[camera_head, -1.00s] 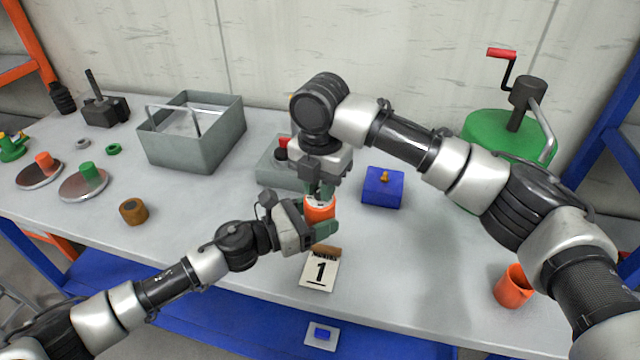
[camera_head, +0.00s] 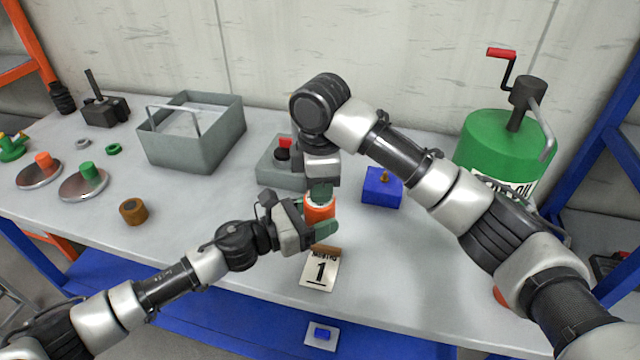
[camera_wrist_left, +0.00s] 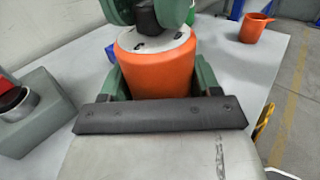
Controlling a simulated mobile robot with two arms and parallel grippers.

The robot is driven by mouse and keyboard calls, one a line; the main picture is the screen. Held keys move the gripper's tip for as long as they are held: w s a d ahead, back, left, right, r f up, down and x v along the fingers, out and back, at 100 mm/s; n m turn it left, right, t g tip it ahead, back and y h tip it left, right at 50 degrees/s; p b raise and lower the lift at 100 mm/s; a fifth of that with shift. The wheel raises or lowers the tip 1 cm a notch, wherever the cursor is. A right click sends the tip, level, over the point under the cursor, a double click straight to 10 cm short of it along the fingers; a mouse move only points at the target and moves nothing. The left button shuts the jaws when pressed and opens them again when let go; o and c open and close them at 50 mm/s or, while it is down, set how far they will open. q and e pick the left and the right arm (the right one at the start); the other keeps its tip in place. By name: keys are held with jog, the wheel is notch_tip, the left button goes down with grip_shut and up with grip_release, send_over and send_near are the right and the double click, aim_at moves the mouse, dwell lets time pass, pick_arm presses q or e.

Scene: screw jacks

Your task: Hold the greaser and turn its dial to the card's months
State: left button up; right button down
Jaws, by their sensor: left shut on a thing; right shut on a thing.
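The orange greaser (camera_head: 319,212) stands over the bench in front of the wall. My left gripper (camera_head: 318,226) is shut around its body from the left; the left wrist view shows the orange body (camera_wrist_left: 156,72) between the green fingers. My right gripper (camera_head: 320,192) comes down from above and is shut at the greaser's top. The left wrist view shows its fingers over the pale dial face (camera_wrist_left: 152,40). The dial's marks are hidden or too small to read. The card (camera_head: 319,271) shows a large "1" and stands just in front of the greaser.
A grey box with a red and black knob (camera_head: 282,150) and a blue block (camera_head: 382,187) stand close by. A grey open bin (camera_head: 192,140), a brown cylinder (camera_head: 133,211) and a green drum (camera_head: 500,150) are farther off. An orange cup (camera_wrist_left: 256,27) is partly hidden behind my right arm.

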pick_arm(q)
jog(key=shift+s+d, duration=0.1)
pick_arm(e)
jog(key=m, duration=0.4)
jog(key=shift+m, duration=0.3)
jog(key=m, duration=0.3)
jog(key=shift+m, duration=0.4)
jog(key=m, duration=0.4)
jog(key=shift+w+m, duration=0.1)
jog(key=shift+m, duration=1.9)
pick_arm(q)
jog(key=shift+s, duration=0.1)
pick_arm(e)
jog(key=c, duration=1)
grip_release()
notch_tip(320, 180, up, 12)
